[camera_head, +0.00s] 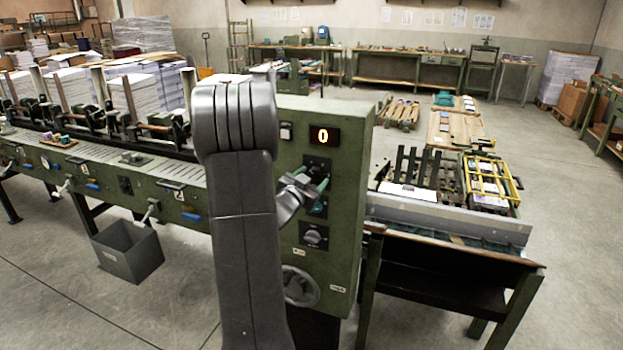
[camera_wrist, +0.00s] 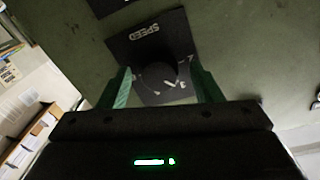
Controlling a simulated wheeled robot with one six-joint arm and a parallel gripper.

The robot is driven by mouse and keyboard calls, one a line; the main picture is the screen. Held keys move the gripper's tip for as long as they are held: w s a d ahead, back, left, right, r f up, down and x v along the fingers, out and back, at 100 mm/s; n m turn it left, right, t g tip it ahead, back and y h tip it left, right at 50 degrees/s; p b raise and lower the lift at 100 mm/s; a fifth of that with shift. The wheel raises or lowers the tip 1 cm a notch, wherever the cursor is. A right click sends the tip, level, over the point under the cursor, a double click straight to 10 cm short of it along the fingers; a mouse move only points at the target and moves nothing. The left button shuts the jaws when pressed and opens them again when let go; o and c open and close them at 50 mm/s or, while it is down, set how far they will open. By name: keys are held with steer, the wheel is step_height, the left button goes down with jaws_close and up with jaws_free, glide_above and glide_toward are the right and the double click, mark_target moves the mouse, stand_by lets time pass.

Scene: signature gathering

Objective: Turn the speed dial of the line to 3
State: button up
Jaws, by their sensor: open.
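The speed dial (camera_wrist: 158,76) is a dark round knob on a black plate marked SPEED, which appears upside down in the wrist view. White scale marks lie around the knob, but the setting is not legible. My gripper (camera_wrist: 161,80) is open, with one green finger on each side of the knob; contact cannot be made out. In the head view my gripper (camera_head: 318,188) is at the front of the green control cabinet (camera_head: 347,190), and it partly hides the controls there. The lit display (camera_head: 323,136) above reads 0.
Another black-plated knob (camera_head: 313,236) and a handwheel (camera_head: 300,287) sit lower on the cabinet. The gathering line (camera_head: 130,180) with paper stacks runs left. A delivery table (camera_head: 450,262) stands right of the cabinet. A grey bin (camera_head: 128,255) is under the line.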

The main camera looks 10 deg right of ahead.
steer(key=c, duration=1)
steer(key=shift+f+m+b, duration=0.2)
steer(key=shift+m+b, duration=0.1)
steer(key=shift+b, duration=0.5)
steer(key=shift+m+b, duration=0.3)
steer(key=shift+b, duration=0.1)
steer(key=shift+r+m+b, duration=0.15)
steer(key=shift+m+b, duration=0.15)
steer(key=o, duration=1)
